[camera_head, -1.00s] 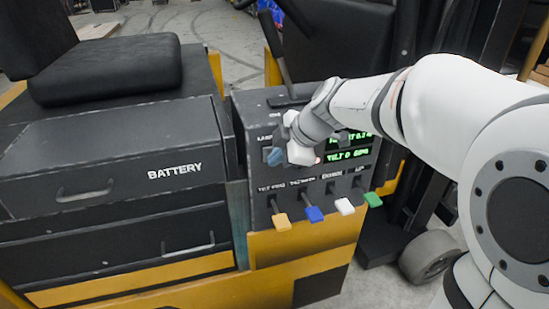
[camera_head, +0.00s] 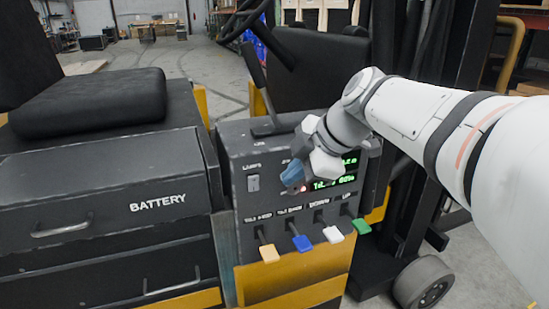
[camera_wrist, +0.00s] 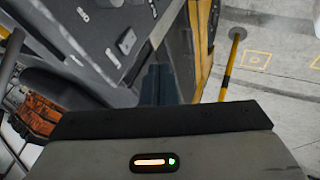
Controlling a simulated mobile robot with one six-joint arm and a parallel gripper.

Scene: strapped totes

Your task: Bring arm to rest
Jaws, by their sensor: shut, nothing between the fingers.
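My gripper (camera_head: 292,176) is in front of the control panel (camera_head: 240,160) in the head view, and its blue fingertips look shut and empty. My white arm reaches in from the right. In the wrist view my gripper's blue fingers (camera_wrist: 158,84) are together, with nothing seen between them. Part of the panel and its green displays (camera_head: 335,183) is hidden behind my gripper and wrist. I cannot tell from the head view how far the fingertips are from the panel face.
Yellow (camera_head: 269,253), blue (camera_head: 301,243), white (camera_head: 333,234) and green (camera_head: 361,226) levers stick out below the panel. A black lever (camera_head: 256,80) stands on top. A battery drawer (camera_head: 120,195) and black seat (camera_head: 90,102) are at left, a wheel (camera_head: 424,284) at lower right.

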